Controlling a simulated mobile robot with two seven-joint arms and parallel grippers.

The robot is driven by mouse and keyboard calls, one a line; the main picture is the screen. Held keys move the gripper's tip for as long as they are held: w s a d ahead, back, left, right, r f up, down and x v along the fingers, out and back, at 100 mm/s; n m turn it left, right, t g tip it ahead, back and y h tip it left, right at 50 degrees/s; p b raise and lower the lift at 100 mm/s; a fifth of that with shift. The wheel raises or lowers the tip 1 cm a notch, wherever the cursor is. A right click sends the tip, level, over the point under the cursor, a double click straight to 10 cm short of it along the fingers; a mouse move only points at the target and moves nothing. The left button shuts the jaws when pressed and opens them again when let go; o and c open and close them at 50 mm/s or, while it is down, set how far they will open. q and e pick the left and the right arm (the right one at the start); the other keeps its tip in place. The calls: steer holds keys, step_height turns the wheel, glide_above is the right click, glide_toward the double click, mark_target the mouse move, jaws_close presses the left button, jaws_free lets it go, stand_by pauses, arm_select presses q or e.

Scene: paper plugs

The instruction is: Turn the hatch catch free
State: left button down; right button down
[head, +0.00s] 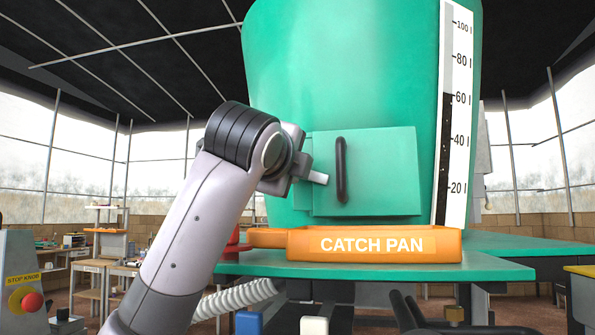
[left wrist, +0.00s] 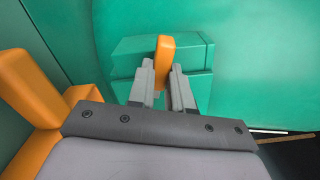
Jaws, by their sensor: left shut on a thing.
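The green hatch (head: 385,175) is on the front of the large green tank and looks closed, with an upright black handle (head: 341,170). My left gripper (head: 318,178) is at the hatch's left edge. In the left wrist view, my left gripper (left wrist: 166,88) is shut on the orange catch (left wrist: 166,52), whose upper end shows between the fingers. The catch stands upright in that view, in front of a green block (left wrist: 195,58). In the head view the catch is hidden behind the gripper. My right gripper is not in view.
The orange catch pan (head: 445,246) sits below the hatch on the green bench (head: 400,268); its orange side also shows in the left wrist view (left wrist: 28,85). A level scale (head: 457,120) runs up the tank. A red stop knob (head: 32,302) is at far left.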

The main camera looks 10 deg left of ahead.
arm_select(q)
steer(key=m, duration=1.4)
steer(key=shift+w+f+m, duration=0.15)
steer(key=shift+f+m, duration=0.15)
steer(key=shift+f, duration=0.05)
steer(key=c, duration=1.2)
jaws_free()
steer(key=shift+o, duration=0.4)
steer(key=shift+a, duration=0.25)
steer(key=shift+d+r, duration=0.15)
steer(key=shift+r, duration=0.05)
steer(key=shift+d, duration=0.1)
steer(key=shift+s, duration=0.2)
